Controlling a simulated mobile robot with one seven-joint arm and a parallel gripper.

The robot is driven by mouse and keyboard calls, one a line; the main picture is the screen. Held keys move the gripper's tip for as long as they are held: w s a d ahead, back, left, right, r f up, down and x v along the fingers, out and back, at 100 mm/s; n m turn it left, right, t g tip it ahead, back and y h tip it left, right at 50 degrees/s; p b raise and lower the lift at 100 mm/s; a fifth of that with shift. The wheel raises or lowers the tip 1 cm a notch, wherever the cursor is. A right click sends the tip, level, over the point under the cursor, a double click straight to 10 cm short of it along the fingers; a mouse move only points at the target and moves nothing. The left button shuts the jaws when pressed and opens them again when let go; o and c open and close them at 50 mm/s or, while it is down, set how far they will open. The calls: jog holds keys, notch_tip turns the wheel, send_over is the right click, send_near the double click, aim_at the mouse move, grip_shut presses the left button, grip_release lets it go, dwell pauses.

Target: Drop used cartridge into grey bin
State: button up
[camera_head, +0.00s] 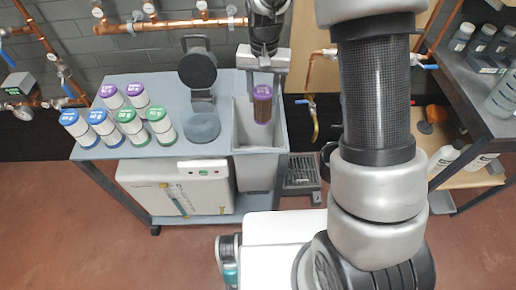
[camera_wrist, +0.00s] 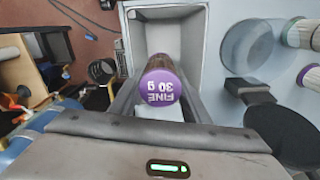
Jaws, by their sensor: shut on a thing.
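The used cartridge (camera_head: 262,108) has a purple cap and a brown, dirty body. It hangs upright in my gripper (camera_head: 263,88), over the grey bin (camera_head: 243,135) at the right end of the cart. In the wrist view its purple cap (camera_wrist: 160,87) reads "FINE 30 g" and sits between my gripper's fingers (camera_wrist: 158,108). The grey bin's walls (camera_wrist: 140,40) surround the view beyond the cartridge. The bin looks empty where I can see inside. My gripper is shut on the cartridge; the cartridge's lower end appears within the bin opening.
Several capped cartridges (camera_head: 131,120) stand on the cart top (camera_head: 90,152) at left. A round black lid (camera_head: 198,68) stands open above a clear round housing (camera_head: 203,127), left of the bin. Copper pipes (camera_head: 170,24) run along the wall behind. A dark shelf (camera_head: 465,95) stands at right.

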jog(key=shift+f+b, duration=1.75)
jog(key=shift+f, duration=0.95)
jog(key=o, duration=1.2)
jog(key=shift+d, duration=0.1)
notch_tip(320, 180, up, 18)
jog(key=p, duration=0.3)
jog(key=shift+f, duration=0.25)
